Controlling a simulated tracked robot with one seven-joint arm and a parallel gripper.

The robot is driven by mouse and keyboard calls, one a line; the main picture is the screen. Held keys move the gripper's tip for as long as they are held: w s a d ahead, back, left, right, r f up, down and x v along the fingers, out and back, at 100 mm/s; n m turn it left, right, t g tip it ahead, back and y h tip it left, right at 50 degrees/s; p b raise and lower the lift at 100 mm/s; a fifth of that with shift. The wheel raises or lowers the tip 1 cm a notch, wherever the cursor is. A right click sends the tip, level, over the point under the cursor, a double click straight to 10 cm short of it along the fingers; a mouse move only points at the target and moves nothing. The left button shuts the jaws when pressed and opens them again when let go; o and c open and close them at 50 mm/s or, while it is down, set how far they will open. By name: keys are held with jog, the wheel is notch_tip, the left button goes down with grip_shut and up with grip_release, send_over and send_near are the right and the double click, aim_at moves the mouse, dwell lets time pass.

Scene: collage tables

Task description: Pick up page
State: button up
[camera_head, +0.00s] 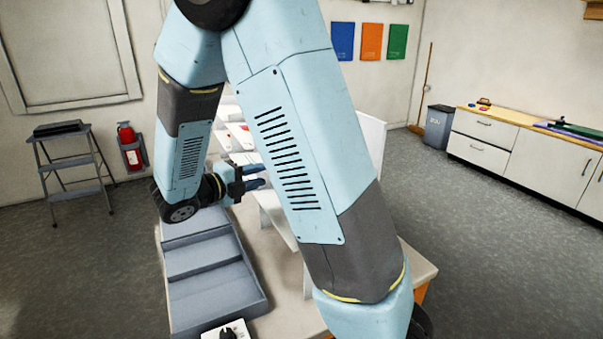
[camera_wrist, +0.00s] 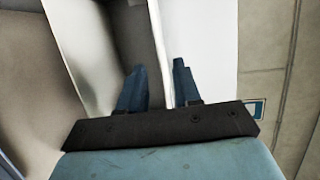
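My gripper (camera_head: 256,176) is over the table at mid-picture, its blue fingers pointing right toward white upright panels. In the wrist view the two fingers (camera_wrist: 157,72) stand apart with a gap between them. A pale upright edge runs in line with that gap, and a broad white surface (camera_wrist: 205,35) lies behind the right finger. I cannot tell whether this is the page or a panel. In the head view, white papers with red marks (camera_head: 240,134) lie beyond the gripper, partly hidden by my arm. I cannot pick out one page for sure.
A grey stepped tray (camera_head: 203,257) sits on the table's left side, with a small white device (camera_head: 228,331) at the front. A white panel (camera_head: 371,139) stands behind my arm. A step stool (camera_head: 72,160) and cabinets (camera_head: 520,150) are farther off.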

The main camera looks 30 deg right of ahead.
aim_at(265, 172)
jog(key=x, duration=0.3)
jog(key=shift+d, duration=0.1)
jog(key=shift+c, duration=0.4)
grip_shut()
